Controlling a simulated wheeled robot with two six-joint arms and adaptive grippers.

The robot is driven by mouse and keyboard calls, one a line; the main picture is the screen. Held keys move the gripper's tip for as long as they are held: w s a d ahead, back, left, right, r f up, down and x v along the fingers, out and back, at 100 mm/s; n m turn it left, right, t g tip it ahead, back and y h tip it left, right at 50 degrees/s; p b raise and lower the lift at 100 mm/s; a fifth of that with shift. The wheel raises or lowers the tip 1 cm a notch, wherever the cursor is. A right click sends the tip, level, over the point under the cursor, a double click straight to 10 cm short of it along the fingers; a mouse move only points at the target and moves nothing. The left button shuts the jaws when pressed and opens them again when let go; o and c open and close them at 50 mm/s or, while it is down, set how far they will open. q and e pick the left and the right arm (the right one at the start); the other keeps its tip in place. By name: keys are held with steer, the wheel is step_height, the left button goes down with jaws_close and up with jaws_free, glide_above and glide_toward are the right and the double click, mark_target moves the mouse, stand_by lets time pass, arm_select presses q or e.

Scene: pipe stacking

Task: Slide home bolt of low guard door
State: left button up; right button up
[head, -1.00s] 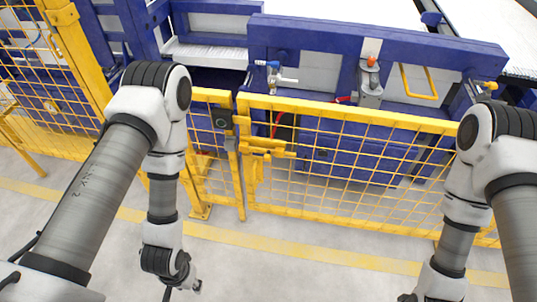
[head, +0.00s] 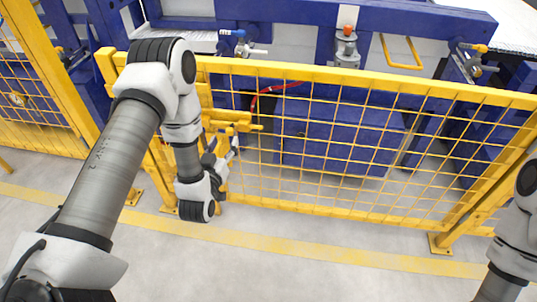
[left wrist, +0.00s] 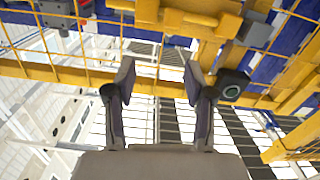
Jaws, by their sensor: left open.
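The low guard door (head: 350,150) is a yellow frame with wire mesh, and it stands across the head view. Its yellow bolt (head: 243,126) sits in yellow blocks at the door's left end, partly hidden by my left arm. My left gripper (head: 228,147) is open just below and beside the bolt, with nothing seen between its fingers. In the left wrist view, the open fingers (left wrist: 160,78) point towards yellow bolt parts (left wrist: 185,14) at the top edge; contact is not seen. My right gripper is outside the views.
Behind the door stands blue machinery (head: 340,135) with a red-topped fitting (head: 346,42). The floor (head: 330,270) before the door is clear.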

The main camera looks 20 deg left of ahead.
mark_target(229, 134)
arm_select(q)
steer(key=shift+n+y, duration=0.3)
steer(key=w+a+f+b, duration=0.1)
steer(key=w, duration=0.2)
steer(key=w+a+f+b, duration=0.1)
steer(key=w, duration=0.2)
steer(key=w+a+f+b, duration=0.1)
steer(key=w, duration=0.1)
steer(key=shift+w+a+f, duration=0.1)
steer(key=shift+w+f, duration=0.3)
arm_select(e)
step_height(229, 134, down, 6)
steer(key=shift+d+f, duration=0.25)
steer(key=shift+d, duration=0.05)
arm_select(q)
steer(key=shift+c, duration=0.4)
jaws_close()
